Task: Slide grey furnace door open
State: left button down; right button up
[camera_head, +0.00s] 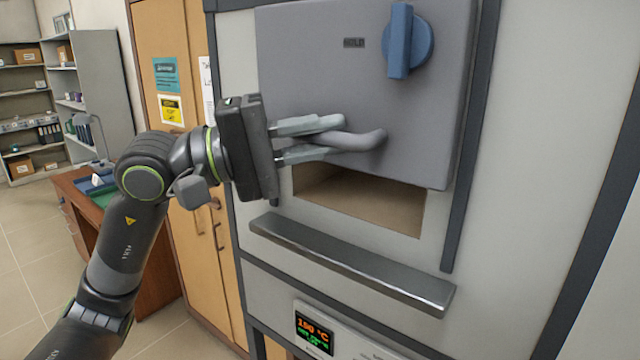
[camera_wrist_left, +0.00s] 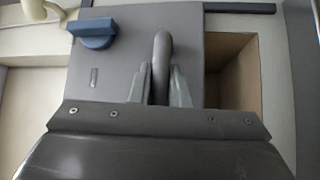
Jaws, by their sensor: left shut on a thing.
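The grey furnace door (camera_head: 320,75) is a flat panel on the furnace front, raised part way. The lower part of the tan chamber opening (camera_head: 360,200) shows below it. A curved grey handle (camera_head: 362,140) sits near the door's lower edge. My left gripper (camera_head: 330,137) is shut on the handle, one finger above it and one below. In the left wrist view the handle (camera_wrist_left: 162,65) stands between the two fingers (camera_wrist_left: 160,85), with the door (camera_wrist_left: 215,35) behind. My right gripper is not in view.
A blue knob (camera_head: 408,42) is on the door's upper right. A metal ledge (camera_head: 350,262) juts out below the opening. A lit display (camera_head: 314,332) reads 100 °C. Dark rails (camera_head: 470,150) flank the door. Wooden cabinets (camera_head: 165,90) and a desk (camera_head: 140,270) stand at left.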

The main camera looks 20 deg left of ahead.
aim_at(319, 94)
pick_arm(q)
notch_tip(319, 94, up, 5)
jog(key=shift+f, duration=0.1)
dwell(0.3)
jog(key=c, duration=1.4)
grip_release()
jog(key=shift+o, duration=0.2)
jog(key=b+v, duration=1.4)
jog(key=v, duration=0.3)
jog(key=shift+s+a, duration=0.15)
jog(key=shift+s, duration=0.05)
